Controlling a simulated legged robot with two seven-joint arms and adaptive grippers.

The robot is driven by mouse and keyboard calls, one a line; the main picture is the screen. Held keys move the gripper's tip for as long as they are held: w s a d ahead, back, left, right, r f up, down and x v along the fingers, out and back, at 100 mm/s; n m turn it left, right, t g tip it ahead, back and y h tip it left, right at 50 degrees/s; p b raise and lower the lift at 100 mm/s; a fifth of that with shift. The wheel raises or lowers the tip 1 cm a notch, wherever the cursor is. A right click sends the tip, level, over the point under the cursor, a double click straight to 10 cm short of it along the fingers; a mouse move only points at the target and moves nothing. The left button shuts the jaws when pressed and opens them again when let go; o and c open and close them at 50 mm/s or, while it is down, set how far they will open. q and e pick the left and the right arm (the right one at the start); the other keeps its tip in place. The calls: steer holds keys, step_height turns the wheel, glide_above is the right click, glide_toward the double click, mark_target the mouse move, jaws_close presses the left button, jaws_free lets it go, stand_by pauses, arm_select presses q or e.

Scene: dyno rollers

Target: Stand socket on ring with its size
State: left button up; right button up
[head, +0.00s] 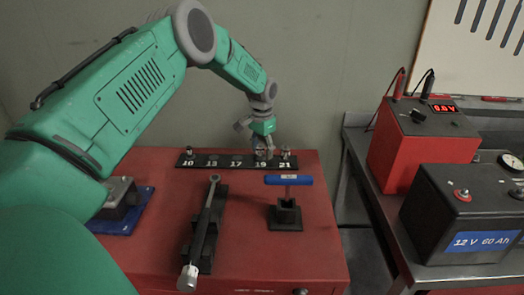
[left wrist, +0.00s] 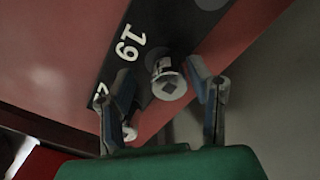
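A black strip (head: 225,161) with rings and white numbers 10, 13, 17, 19 and 21 lies along the back of the red cabinet top. My left gripper (head: 260,146) is over the 19 position. In the left wrist view my left gripper (left wrist: 164,88) is open, with a silver socket (left wrist: 165,80) between its fingers beside the number 19. Gaps show beside the socket; whether it rests on the ring is unclear. Other sockets stand at 10 (head: 189,152) and 21 (head: 286,154). My right gripper is not in view.
A torque wrench (head: 205,225) lies in a black holder. A blue T-handle tool (head: 288,181) stands in a black block to its right. A metal part on a blue plate (head: 120,222) is at left. A red charger (head: 415,140) and battery (head: 465,215) stand on the right bench.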

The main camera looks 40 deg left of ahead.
mark_target(261, 146)
arm_select(q)
step_height(261, 146, up, 12)
steer(key=shift+b, duration=0.4)
steer(key=shift+a, duration=0.3)
